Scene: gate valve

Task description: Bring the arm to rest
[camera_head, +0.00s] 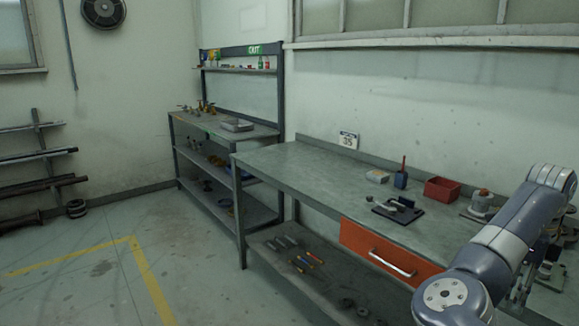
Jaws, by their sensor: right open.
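My right arm comes in from the lower right, bent, with grey-blue links in front of the right end of the workbench. My right gripper (522,288) shows only in part as dark pieces behind the arm links. It is open, and I see nothing held in it. My left gripper is not in view. On the workbench (300,172), a metal fitting with a lever (385,207) sits by a dark plate (405,213). A metal valve-like part (481,202) stands further right, close to my arm.
A second bench (205,122) stands further back.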

